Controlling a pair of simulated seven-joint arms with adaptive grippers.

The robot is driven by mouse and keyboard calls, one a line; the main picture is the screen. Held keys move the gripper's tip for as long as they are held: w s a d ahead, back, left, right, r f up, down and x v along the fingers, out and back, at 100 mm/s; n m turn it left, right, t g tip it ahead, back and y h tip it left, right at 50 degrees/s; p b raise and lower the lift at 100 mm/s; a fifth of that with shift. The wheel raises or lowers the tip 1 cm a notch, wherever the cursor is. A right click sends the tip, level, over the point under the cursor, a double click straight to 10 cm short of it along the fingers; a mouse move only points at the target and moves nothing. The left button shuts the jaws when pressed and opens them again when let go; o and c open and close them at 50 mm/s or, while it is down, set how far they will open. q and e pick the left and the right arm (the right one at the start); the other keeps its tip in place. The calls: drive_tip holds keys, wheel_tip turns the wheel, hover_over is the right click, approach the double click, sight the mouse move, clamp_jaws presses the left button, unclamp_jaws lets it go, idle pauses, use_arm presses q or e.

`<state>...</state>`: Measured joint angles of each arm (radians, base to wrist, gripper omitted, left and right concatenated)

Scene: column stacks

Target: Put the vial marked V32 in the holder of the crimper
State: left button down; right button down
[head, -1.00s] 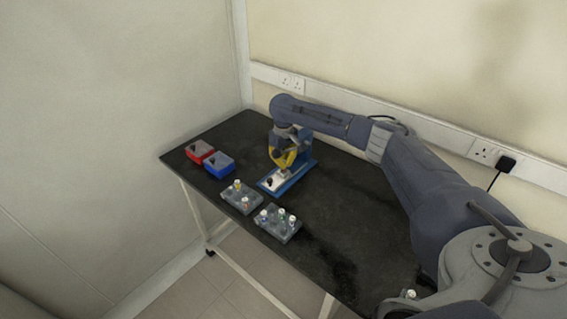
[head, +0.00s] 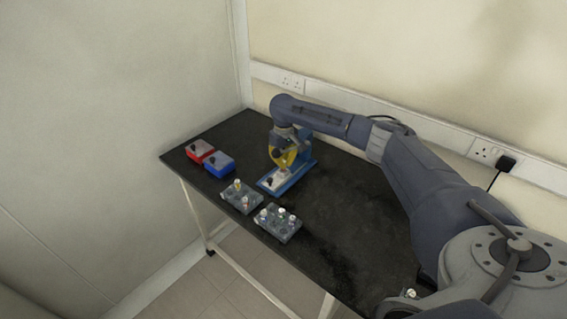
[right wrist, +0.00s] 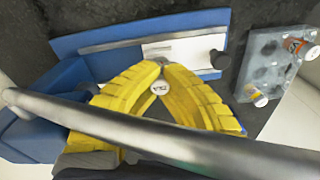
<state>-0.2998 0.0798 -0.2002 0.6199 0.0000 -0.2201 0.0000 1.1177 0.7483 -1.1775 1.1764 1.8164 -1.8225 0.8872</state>
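The crimper (head: 298,172) is blue with a pale plate on its base and stands on the black bench. It also shows in the right wrist view (right wrist: 75,62), where a long metal lever (right wrist: 150,128) crosses the picture. My right gripper (head: 284,170) has yellow fingers and is down at the crimper. In the right wrist view its fingertips close on a vial with a round pale cap (right wrist: 160,87). The cap has small dark marks that I cannot read surely. The vial's body and the holder under it are hidden, so I cannot tell whether it is seated. My left gripper is not in view.
Two grey racks with capped vials, a left one (head: 237,204) and a right one (head: 269,231), stand in front of the crimper. A red box (head: 198,149) and a blue box (head: 219,163) sit at the far left. The bench (head: 335,215) right of the crimper is clear.

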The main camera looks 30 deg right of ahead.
drive_tip(key=shift+f, duration=0.95)
idle(0.7)
drive_tip(key=c, duration=1.1)
unclamp_jaws()
drive_tip(key=shift+r, duration=0.1)
drive_tip(key=shift+r, duration=2.95)
